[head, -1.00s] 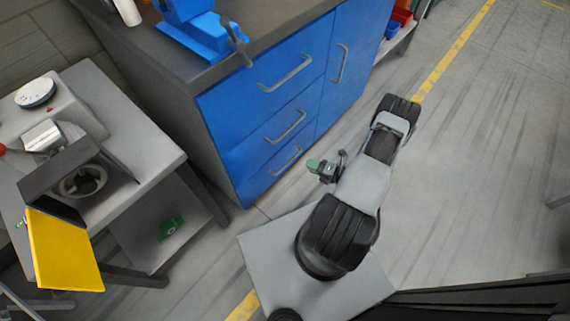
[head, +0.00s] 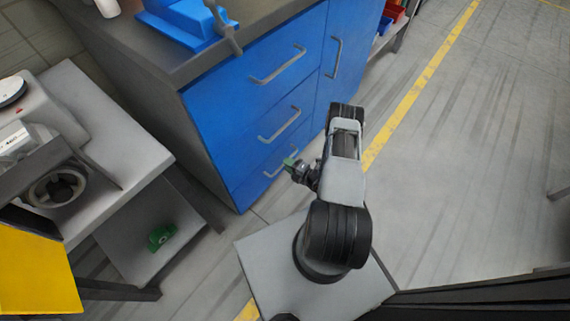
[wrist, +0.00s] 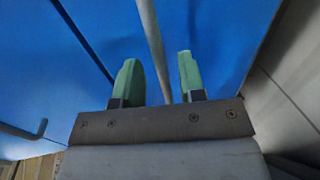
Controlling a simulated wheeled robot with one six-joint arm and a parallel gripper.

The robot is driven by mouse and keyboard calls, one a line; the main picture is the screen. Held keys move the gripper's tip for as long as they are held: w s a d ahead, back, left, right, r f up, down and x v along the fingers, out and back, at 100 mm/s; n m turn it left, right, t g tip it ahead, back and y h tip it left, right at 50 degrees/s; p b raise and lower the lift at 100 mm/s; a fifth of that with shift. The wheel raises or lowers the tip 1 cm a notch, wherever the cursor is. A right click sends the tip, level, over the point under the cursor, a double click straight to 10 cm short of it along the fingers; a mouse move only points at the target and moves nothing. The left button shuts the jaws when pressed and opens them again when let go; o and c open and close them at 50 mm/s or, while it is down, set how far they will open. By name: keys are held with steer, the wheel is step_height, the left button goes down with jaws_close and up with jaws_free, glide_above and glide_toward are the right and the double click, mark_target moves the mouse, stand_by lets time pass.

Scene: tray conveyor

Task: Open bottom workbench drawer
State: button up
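The blue workbench has a stack of drawers. The bottom workbench drawer (head: 250,186) looks shut, flush with the fronts above it. Its grey bar handle (head: 270,174) is partly hidden behind my gripper (head: 291,164). In the wrist view my gripper (wrist: 160,80) is open, with its two green fingertips pointing at the blue front. A grey handle bar (wrist: 152,35) runs between the fingertips, with gaps on both sides. I cannot tell how deep the bar sits between them. Another handle (wrist: 25,132) shows at the left of the wrist view.
The middle drawer handle (head: 279,125) and top drawer handle (head: 278,66) stick out above. A grey side table (head: 110,150) with a lower shelf holding a green part (head: 161,237) stands left. A blue vise (head: 185,22) sits on the bench top. Floor at the right is clear.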

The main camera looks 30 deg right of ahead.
steer(key=shift+x, duration=1.3)
steer(key=shift+c, duration=0.3)
jaws_close()
